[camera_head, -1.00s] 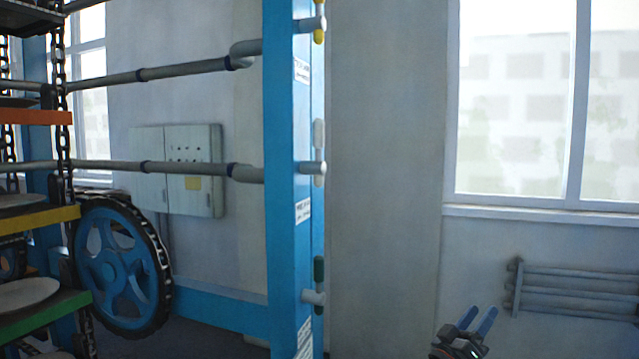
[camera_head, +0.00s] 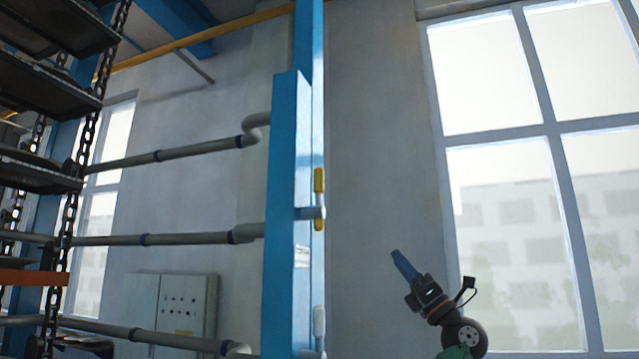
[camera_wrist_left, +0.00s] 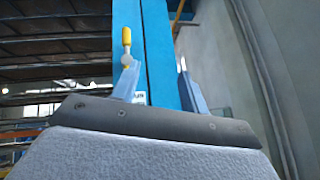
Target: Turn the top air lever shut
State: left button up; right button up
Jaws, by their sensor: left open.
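The yellow lever (camera_head: 319,181) is the highest of the levers in the head view. Its handle stands upright, in line with the post, at the end of a short grey pipe stub. It also shows in the left wrist view (camera_wrist_left: 126,37), above and beyond the left finger. My left gripper (camera_head: 403,264) is right of and below the yellow lever in the head view, apart from it. In the left wrist view its two blue fingers (camera_wrist_left: 160,90) are spread with nothing between them. My right gripper is not in view.
The levers sit on a blue post (camera_head: 287,200) fed by grey pipes from the left. A white lever (camera_head: 319,321) is lower on the post. A rack with chains (camera_head: 88,120) is at far left, a grey cabinet (camera_head: 170,305) behind.

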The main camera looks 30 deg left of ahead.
pick_arm(q)
jog(key=s+a+r+n+g+h+p, duration=0.1)
jog(key=s+a+r+n+g+h, duration=0.15)
jog(key=r, duration=0.35)
jog(key=s+a+r+n+g+h+p, duration=0.1)
jog(key=a+r+n+h, duration=0.2)
jog(key=r, duration=0.4)
jog(key=h+p, duration=0.2)
jog(key=h, duration=0.3)
send_near(323, 175)
jog(key=a, duration=0.3)
jog(key=shift+n+t, duration=0.35)
jog(key=shift+t, duration=0.1)
jog(key=shift+s+a+p, duration=0.15)
jog(key=shift+a+p, duration=0.65)
jog(key=shift+a, duration=0.55)
jog(key=shift+s+a+p, duration=0.2)
jog(key=shift+a+p, duration=0.55)
jog(key=shift+a, duration=0.6)
jog(key=shift+s+a+p, duration=0.15)
jog(key=shift+a+p, duration=0.65)
jog(key=shift+a, duration=0.55)
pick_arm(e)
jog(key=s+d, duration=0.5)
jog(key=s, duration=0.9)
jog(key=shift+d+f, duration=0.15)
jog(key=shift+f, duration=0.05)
pick_arm(q)
grip_shut()
